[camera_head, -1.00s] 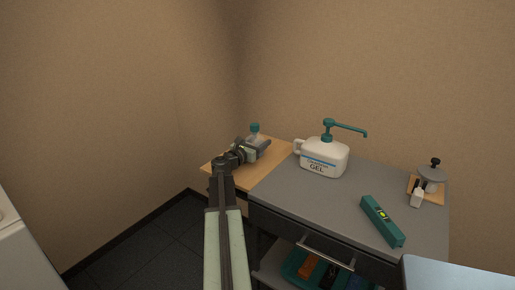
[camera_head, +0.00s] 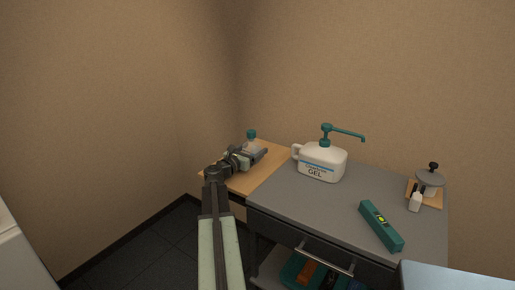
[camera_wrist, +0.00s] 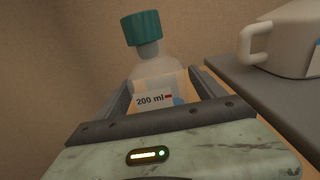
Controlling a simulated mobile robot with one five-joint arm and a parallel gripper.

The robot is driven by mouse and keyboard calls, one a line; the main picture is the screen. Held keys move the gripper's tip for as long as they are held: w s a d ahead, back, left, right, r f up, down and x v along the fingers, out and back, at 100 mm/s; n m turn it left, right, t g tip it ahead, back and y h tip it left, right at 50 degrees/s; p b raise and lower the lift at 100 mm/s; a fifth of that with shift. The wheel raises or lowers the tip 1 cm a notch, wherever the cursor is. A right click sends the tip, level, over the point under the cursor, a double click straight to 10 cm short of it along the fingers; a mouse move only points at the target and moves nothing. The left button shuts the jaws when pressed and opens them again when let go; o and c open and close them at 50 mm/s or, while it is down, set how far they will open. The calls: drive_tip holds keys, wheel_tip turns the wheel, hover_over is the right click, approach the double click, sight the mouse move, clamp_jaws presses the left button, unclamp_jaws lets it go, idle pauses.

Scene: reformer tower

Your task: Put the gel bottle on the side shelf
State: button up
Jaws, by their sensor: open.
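A small clear bottle (camera_head: 252,145) with a teal cap stands on the wooden side shelf (camera_head: 273,165), left of the grey cart top. In the wrist view the bottle (camera_wrist: 155,75) shows a "200 ml" label and looks slightly tilted in the picture. My gripper (camera_head: 262,155) is open at the shelf, in front of the bottle and partly covering its lower part. In the wrist view the two fingers flank the bottle's lower body, with no clear contact; its base is hidden. A white jug (camera_head: 320,161) marked "GEL", with a teal pump, stands on the cart.
The grey cart top (camera_head: 345,200) carries a teal level (camera_head: 381,226) and, at the right, a wooden board with a grey-topped device (camera_head: 430,180) and a small white item. A drawer handle and a teal bin are below. Walls stand behind and left of the shelf.

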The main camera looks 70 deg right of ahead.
drive_tip(key=v, duration=1)
drive_tip(key=shift+d, duration=0.1)
